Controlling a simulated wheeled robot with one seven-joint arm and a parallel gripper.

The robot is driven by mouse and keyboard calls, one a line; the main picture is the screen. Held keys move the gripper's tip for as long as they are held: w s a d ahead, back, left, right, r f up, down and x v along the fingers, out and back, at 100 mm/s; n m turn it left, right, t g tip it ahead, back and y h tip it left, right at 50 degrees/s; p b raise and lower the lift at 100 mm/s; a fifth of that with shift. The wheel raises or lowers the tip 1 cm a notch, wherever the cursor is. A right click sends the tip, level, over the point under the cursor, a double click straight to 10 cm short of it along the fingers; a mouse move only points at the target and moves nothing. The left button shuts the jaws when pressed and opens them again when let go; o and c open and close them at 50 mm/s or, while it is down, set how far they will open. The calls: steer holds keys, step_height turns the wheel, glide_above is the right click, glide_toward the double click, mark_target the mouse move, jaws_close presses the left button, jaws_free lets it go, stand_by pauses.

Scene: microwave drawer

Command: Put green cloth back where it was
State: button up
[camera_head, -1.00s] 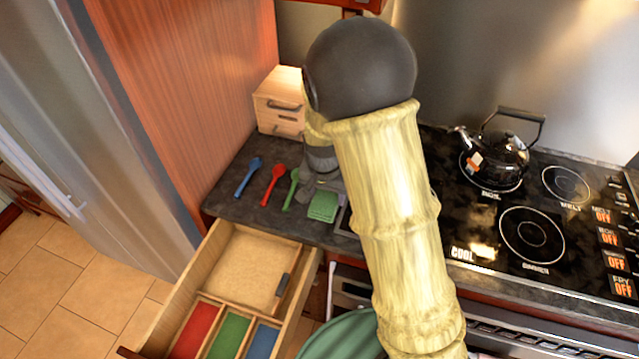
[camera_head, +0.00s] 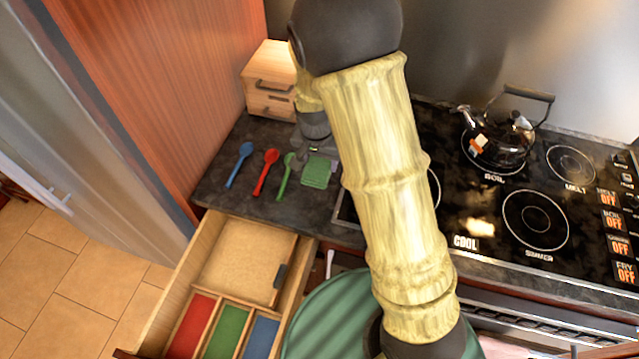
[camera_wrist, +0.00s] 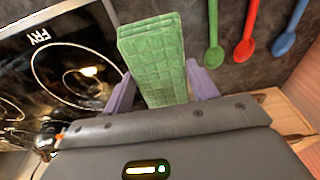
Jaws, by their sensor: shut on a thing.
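The green cloth (camera_head: 316,172) is a small, folded, quilted square. In the wrist view the cloth (camera_wrist: 152,62) is between the two purple fingers of my gripper (camera_wrist: 160,86), which is shut on it. In the head view my gripper (camera_head: 310,152) is over the dark counter, with the cloth at its near side, just right of the green spoon (camera_head: 286,178). I cannot tell whether the cloth touches the counter. Part of the gripper is hidden by my arm.
A red spoon (camera_head: 266,172) and a blue spoon (camera_head: 239,165) lie left on the counter (camera_head: 225,195). A small wooden box (camera_head: 268,78) stands behind. A drawer (camera_head: 240,262) with red, green and blue compartments is open below. A stove with a black kettle (camera_head: 498,138) is right.

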mark_target(320, 172)
step_height(320, 172, down, 4)
steer(key=shift+w+f+p, duration=0.1)
steer(key=shift+f+p, duration=0.05)
steer(key=shift+p, duration=0.25)
steer(key=shift+a+f, duration=0.15)
steer(key=shift+f, duration=0.1)
steer(key=shift+d, duration=0.2)
steer(key=shift+d+f, duration=0.1)
steer(key=shift+f, duration=0.4)
steer(key=shift+f+p, duration=0.45)
steer(key=shift+f, duration=1.1)
steer(key=shift+f, duration=0.1)
